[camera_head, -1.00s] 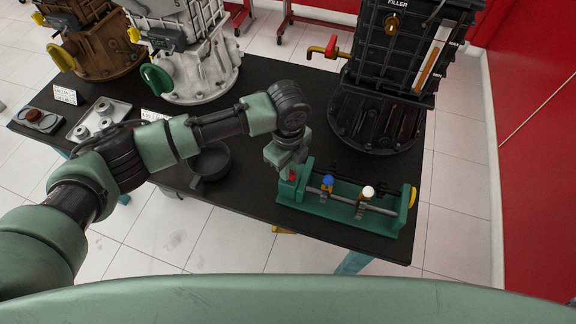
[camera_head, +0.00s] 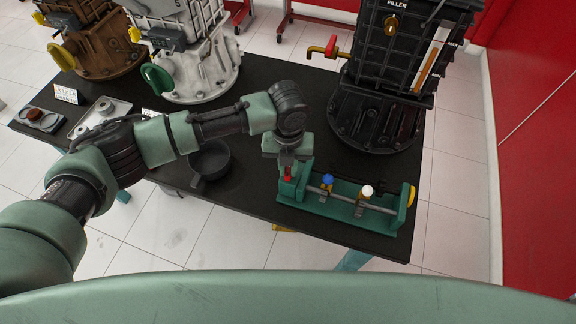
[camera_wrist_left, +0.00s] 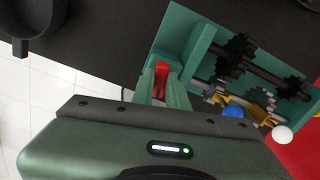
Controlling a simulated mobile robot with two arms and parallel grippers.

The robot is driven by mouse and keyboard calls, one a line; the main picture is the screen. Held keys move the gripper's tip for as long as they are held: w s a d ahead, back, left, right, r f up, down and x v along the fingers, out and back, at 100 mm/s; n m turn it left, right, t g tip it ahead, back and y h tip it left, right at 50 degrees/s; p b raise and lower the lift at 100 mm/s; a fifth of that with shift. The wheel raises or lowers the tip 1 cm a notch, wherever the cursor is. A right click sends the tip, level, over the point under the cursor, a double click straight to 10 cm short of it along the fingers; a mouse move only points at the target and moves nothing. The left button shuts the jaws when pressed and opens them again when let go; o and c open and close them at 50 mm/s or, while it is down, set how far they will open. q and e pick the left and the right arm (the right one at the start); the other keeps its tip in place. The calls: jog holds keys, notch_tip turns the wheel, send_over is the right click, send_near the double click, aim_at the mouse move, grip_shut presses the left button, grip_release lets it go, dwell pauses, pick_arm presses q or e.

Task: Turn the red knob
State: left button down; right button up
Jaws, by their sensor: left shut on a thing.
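The red knob (camera_head: 288,172) stands at the left end of a green trainer bench (camera_head: 340,213) on the black table. My left gripper (camera_head: 287,166) is directly over it, pointing down. In the left wrist view the gripper's fingers (camera_wrist_left: 165,88) are shut on the red knob (camera_wrist_left: 161,76), with the red showing between them. A blue knob (camera_head: 327,180) and a white knob (camera_head: 366,191) stand further right on the same trainer; they also show in the left wrist view as blue (camera_wrist_left: 233,111) and white (camera_wrist_left: 281,134). My right gripper is not in view.
A tall black engine housing (camera_head: 375,130) with a red tap (camera_head: 331,46) stands behind the trainer. A dark pan (camera_head: 210,160) sits left of it. Grey and brown housings stand at the back left. The table's front edge is near the trainer.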

aim_at(288, 170)
pick_arm(q)
jog(key=m, duration=0.4)
jog(key=shift+m+b, duration=0.3)
jog(key=shift+m, duration=1.7)
jog(key=c, duration=1.4)
grip_release()
jog(key=shift+b, duration=0.3)
notch_tip(288, 170, up, 7)
jog(key=shift+f+b, duration=0.15)
jog(key=shift+b, duration=0.65)
jog(key=shift+r, duration=0.65)
